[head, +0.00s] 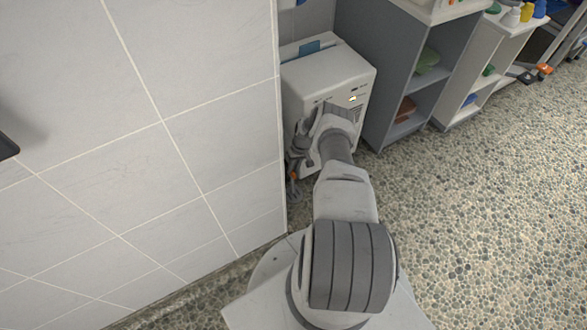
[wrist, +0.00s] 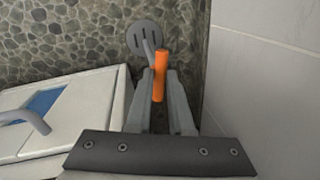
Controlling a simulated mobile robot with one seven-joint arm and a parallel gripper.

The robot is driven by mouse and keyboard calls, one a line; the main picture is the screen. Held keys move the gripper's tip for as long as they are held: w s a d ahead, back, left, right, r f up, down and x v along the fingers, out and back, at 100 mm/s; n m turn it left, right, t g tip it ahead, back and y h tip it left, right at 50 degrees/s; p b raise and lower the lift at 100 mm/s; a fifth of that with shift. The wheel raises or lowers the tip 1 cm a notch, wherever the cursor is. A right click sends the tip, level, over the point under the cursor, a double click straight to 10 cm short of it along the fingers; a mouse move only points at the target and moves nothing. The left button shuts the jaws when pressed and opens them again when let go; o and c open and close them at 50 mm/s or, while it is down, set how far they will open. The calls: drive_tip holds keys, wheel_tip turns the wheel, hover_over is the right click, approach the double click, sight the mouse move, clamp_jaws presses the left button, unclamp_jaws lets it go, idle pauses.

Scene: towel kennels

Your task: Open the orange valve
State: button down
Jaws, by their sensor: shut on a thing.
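The orange valve handle (wrist: 160,72) shows in the wrist view between the fingertips of my gripper (wrist: 160,85), which is shut on it. A grey pipe runs from the handle's top towards a round slotted floor drain (wrist: 147,38). In the head view a small orange part of the valve (head: 294,176) shows low beside the white machine. My gripper (head: 301,150) is partly hidden there behind my arm, and its fingertips are hard to make out.
The white machine (head: 350,75) stands close to my arm, with a blue panel on top. A tiled wall (head: 190,130) is close on the left. Grey shelves (head: 385,60) stand to the right. The pebbled floor (head: 470,200) is clear at right.

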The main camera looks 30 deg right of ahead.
drive_tip(key=shift+n, duration=0.6)
drive_tip(key=c, duration=0.8)
unclamp_jaws()
drive_tip(key=shift+r, duration=0.1)
drive_tip(key=r+p, duration=0.1)
drive_tip(key=r, duration=0.1)
drive_tip(key=r+p, duration=0.2)
drive_tip(key=r, duration=0.1)
drive_tip(key=shift+s+d, duration=0.15)
drive_tip(key=shift+d, duration=0.05)
drive_tip(key=s+d+r+p, duration=0.1)
drive_tip(key=s+d+r, duration=0.1)
drive_tip(key=s, duration=0.1)
drive_tip(key=s+d+r+p, duration=0.2)
drive_tip(key=s, duration=0.1)
drive_tip(key=s+d+r+p, duration=0.1)
drive_tip(key=s+d+r, duration=0.1)
drive_tip(key=s, duration=0.1)
drive_tip(key=shift+s, duration=0.25)
